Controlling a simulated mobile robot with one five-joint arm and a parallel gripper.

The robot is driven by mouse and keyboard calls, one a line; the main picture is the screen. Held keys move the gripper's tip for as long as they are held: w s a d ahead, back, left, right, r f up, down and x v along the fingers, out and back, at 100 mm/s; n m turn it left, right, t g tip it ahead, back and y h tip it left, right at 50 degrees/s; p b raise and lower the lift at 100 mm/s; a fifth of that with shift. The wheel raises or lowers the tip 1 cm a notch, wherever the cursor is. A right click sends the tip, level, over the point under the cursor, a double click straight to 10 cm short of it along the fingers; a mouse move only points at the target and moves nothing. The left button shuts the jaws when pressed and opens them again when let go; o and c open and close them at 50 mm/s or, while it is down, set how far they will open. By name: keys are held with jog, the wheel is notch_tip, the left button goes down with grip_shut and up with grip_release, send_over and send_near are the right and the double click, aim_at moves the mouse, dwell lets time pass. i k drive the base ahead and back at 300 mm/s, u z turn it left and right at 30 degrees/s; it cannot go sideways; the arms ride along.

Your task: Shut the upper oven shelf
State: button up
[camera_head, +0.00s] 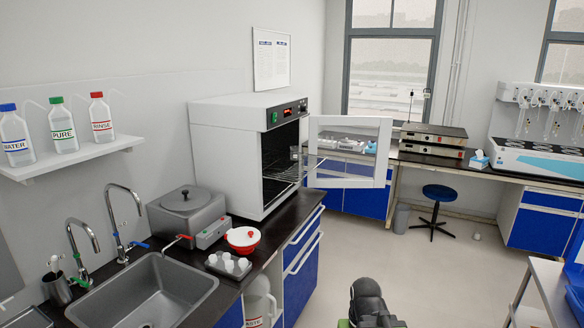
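The oven (232,152) is a white box on the dark counter, with a control panel on its upper front. Its glass-windowed door (350,182) stands wide open, swung out to the right. Inside are wire shelves, and a wire shelf (310,166) sticks out of the opening toward the door. I cannot clearly tell the upper shelf from a lower one at this size. A black part of my arm shows at the bottom edge, well in front of and below the oven. My gripper's fingers do not show.
A grey bath (186,212), a red-and-white pot (242,238) and a tray of small cups (228,265) stand on the counter left of the oven. A sink (146,292) is nearer. A blue stool (438,194) stands behind. The middle floor (450,265) is clear; a table (550,285) is at right.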

aim_at(274, 150)
jog(key=u, duration=0.1)
jog(key=i, duration=1)
jog(key=z, duration=0.05)
